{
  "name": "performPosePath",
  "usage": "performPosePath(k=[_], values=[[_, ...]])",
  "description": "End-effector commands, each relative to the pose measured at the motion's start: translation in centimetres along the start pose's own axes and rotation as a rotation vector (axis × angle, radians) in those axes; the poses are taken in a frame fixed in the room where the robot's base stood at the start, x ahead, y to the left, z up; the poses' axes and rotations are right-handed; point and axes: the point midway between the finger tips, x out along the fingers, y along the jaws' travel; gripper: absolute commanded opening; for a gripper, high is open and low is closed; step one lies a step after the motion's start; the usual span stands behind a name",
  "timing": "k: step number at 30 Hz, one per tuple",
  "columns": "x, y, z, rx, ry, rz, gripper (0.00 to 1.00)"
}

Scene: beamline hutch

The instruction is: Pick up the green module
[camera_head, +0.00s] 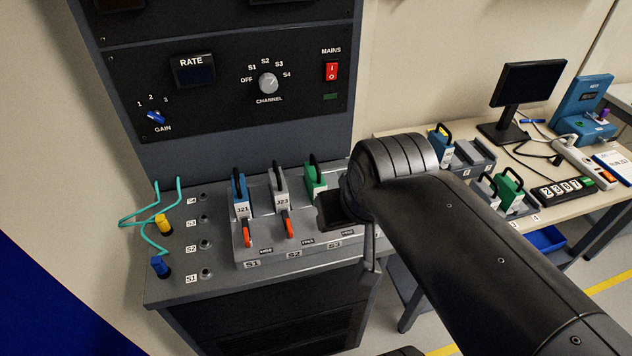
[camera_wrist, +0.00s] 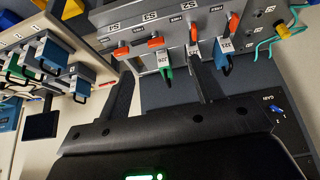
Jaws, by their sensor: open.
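A green module (camera_head: 316,180) with a black loop handle stands in slot S3 of the grey rack (camera_head: 250,252); my gripper and arm partly cover that area in the head view. The same green module (camera_wrist: 164,60) shows in the wrist view with a white label. My gripper (camera_wrist: 162,68) is open, its two fingers apart on either side of the green module. I cannot tell whether they touch it. Another green module (camera_head: 510,188) stands in a holder on the side table (camera_head: 595,206).
A blue module (camera_head: 239,190) and a grey module (camera_head: 279,187) stand left of the green one, with orange levers (camera_head: 290,228) in front. Teal cables (camera_head: 140,220) hang at the left. The panel (camera_head: 225,85) rises behind. A monitor (camera_head: 533,82) stands on the side table.

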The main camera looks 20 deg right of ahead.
Motion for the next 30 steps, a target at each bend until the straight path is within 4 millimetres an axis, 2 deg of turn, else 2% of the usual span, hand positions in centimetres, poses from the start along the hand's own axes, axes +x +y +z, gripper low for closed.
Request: performPosePath(k=[10,14,17,23,30], values=[[0.0,0.0,0.0,0.0,0.0,0.0,0.59],[0.2,0.0,-0.8,0.002,-0.008,-0.009,0.59],[0.9,0.0,-2.5,0.006,-0.023,-0.026,0.59],[3.5,0.4,-7.5,0.023,-0.059,-0.078,0.59],[8.1,1.8,-13.3,0.054,-0.086,-0.133,0.59]])
